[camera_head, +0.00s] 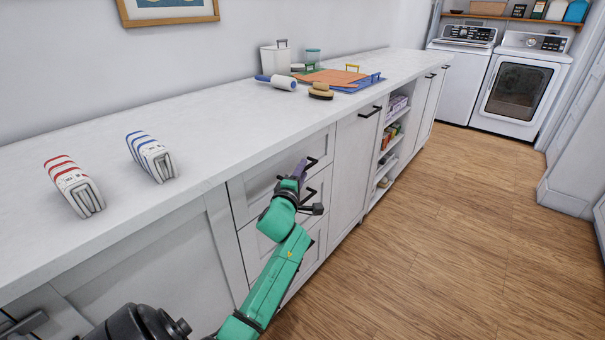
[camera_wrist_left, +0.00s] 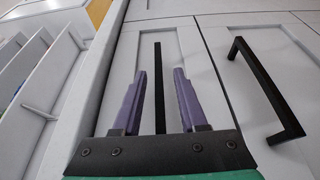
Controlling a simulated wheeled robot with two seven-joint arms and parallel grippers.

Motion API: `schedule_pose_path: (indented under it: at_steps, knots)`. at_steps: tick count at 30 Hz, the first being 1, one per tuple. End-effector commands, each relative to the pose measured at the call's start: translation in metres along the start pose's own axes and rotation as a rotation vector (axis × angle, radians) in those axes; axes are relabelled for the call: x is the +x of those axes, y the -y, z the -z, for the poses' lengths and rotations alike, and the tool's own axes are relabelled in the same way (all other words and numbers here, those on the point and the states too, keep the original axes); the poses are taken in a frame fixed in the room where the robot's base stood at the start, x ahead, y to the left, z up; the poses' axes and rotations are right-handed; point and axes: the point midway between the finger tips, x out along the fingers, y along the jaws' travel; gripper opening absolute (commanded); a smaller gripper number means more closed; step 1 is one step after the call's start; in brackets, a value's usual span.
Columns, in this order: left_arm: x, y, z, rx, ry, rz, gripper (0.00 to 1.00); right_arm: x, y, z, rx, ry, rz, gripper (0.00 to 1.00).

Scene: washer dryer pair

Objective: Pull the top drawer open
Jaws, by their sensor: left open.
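The top drawer (camera_head: 280,174) is a white front under the counter, flush with the cabinet and closed. Its black bar handle (camera_head: 312,162) shows just past my left gripper (camera_head: 301,168). In the left wrist view the top handle (camera_wrist_left: 158,65) runs between the two purple fingers of my left gripper (camera_wrist_left: 159,80). The fingers are open, one on each side of the bar, with a gap on both sides. The middle drawer's handle (camera_wrist_left: 265,90) stands to the right in that view. My green arm hides part of the drawer fronts. My right gripper is not in view.
The countertop (camera_head: 220,140) above holds two striped packs, a lint roller (camera_head: 277,82) and a brush (camera_head: 321,91). A cabinet door (camera_head: 352,165) and open shelves stand right of the drawers. The wooden floor (camera_head: 430,240) in front is clear.

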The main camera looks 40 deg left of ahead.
Motion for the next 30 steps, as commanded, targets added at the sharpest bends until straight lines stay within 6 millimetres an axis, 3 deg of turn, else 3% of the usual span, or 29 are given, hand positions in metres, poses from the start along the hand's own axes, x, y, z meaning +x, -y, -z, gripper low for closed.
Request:
schedule_pose_path:
  at_steps: [9,12,13,30]
  knots:
    - [0.0068,-0.0003,0.0000,0.002,0.000,0.000,0.42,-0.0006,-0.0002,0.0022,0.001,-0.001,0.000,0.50]
    - [0.0067,-0.0002,-0.0001,0.001,0.000,0.000,0.04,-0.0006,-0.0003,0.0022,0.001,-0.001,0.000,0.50]
    - [0.0066,-0.0002,-0.0001,0.002,0.000,0.000,0.00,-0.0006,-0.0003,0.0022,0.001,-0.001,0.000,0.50]
    - [0.0064,0.0002,-0.0002,0.002,0.001,0.001,0.00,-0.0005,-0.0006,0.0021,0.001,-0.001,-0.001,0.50]
